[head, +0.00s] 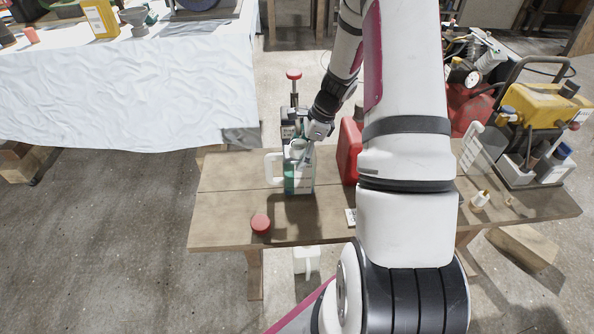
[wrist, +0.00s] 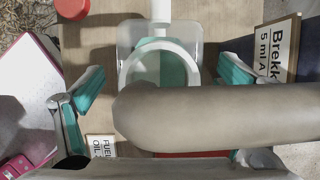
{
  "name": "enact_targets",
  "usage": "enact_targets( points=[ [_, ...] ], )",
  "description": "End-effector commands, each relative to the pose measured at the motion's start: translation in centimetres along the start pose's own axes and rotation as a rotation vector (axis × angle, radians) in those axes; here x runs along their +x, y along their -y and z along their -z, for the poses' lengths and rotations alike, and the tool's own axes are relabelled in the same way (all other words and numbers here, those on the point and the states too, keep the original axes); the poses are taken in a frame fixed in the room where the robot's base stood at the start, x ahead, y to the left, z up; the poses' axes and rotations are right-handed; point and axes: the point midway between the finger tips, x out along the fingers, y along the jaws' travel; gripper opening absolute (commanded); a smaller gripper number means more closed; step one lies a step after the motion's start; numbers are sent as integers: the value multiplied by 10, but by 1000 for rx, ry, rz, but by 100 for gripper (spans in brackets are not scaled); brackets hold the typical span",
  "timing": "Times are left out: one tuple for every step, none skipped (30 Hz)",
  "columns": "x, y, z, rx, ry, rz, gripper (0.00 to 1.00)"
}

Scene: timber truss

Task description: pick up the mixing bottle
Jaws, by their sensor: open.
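The mixing bottle (head: 300,181) stands upright on the wooden bench, translucent with green in its lower part and a pale handle on its left. In the wrist view the bottle (wrist: 196,32) is seen from above, with a round white ring over its green inside. My gripper (head: 304,155) is at the bottle's top in the head view. In the wrist view my gripper (wrist: 160,82) is open, its teal fingers apart on the left and right of the bottle. A beige rounded bar hides part of the bottle in the wrist view.
On the wooden bench (head: 222,209), a red cap (head: 260,223) lies front left and a red canister (head: 349,152) stands right of the bottle. Dark items stand behind it. A yellow-topped machine (head: 545,107) and a grey caddy (head: 552,173) crowd the right.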

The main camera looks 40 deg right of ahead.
Motion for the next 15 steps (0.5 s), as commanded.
enact_targets(
  points=[
    [0,0,0,0,0,0,86],
    [0,0,0,0,0,0,84],
    [0,0,0,0,0,0,74],
    [0,0,0,0,0,0,68],
    [0,0,0,0,0,0,61],
    [0,0,0,0,0,0,52],
    [0,0,0,0,0,0,45],
    [0,0,0,0,0,0,38],
    [0,0,0,0,0,0,29],
    [0,0,0,0,0,0,22],
    [0,0,0,0,0,0,16],
    [0,0,0,-1,0,0,6],
    [0,0,0,-1,0,0,1],
    [-1,0,0,-1,0,0,1],
    [-1,0,0,-1,0,0,1]
  ],
)
